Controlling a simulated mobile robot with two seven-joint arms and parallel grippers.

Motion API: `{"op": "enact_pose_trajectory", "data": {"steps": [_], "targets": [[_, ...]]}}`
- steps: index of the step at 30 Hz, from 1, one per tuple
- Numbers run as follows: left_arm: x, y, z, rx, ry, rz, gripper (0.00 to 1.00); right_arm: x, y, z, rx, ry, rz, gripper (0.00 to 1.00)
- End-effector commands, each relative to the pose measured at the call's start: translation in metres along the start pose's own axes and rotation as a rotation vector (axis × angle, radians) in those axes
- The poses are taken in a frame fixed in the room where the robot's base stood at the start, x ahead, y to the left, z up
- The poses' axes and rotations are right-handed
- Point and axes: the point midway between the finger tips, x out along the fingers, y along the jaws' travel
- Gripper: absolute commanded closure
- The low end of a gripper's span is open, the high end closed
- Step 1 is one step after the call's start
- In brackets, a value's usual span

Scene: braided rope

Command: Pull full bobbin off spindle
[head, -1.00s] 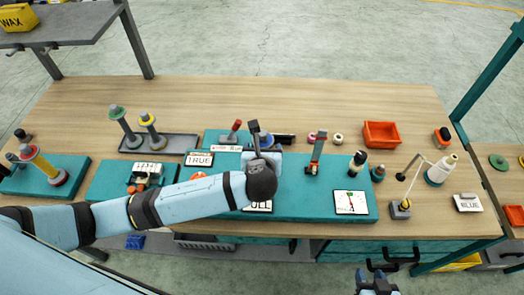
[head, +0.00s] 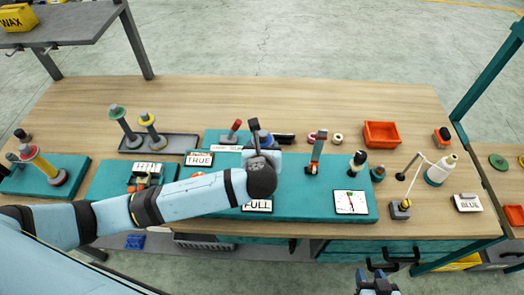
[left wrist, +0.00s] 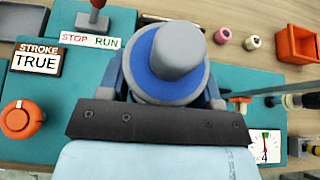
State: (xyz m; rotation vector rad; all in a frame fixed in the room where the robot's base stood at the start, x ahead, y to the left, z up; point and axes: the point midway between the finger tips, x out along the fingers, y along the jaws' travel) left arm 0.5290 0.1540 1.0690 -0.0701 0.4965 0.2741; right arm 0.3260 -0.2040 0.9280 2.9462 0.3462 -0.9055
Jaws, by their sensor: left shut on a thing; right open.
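The full bobbin, blue with grey rims, shows large in the left wrist view (left wrist: 168,65), with a grey cylinder standing up through its middle. My left gripper (left wrist: 168,90) is shut on it, one finger on each side. In the head view, the left gripper (head: 262,148) is over the middle of the teal machine base (head: 290,202), and only a little of the blue bobbin (head: 264,137) shows behind it. The spindle below is hidden, so I cannot tell how far the bobbin sits on it. My right gripper (head: 378,277) is open and empty at the bottom, in front of the table.
A STROKE TRUE sign (head: 199,159), a FULL sign (head: 257,205) and a red-handled lever (head: 234,130) stand close to the left gripper. A tray (head: 180,145) with two upright bobbins lies left. An orange bin (head: 382,134) stands back right. The table's back strip is clear.

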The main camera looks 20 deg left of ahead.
Motion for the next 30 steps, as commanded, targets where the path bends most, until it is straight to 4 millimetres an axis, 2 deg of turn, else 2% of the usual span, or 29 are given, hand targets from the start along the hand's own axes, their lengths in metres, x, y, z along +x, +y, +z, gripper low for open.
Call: {"op": "enact_pose_trajectory", "data": {"steps": [19, 30], "targets": [[-0.004, 0.0, 0.007, -0.002, -0.001, 0.0, 0.75, -0.001, -0.002, -0.002, 0.0, 0.004, -0.002, 0.57], [-0.013, 0.0, 0.025, -0.002, -0.001, 0.0, 0.75, -0.001, -0.002, 0.0, 0.0, 0.0, -0.003, 0.57]]}}
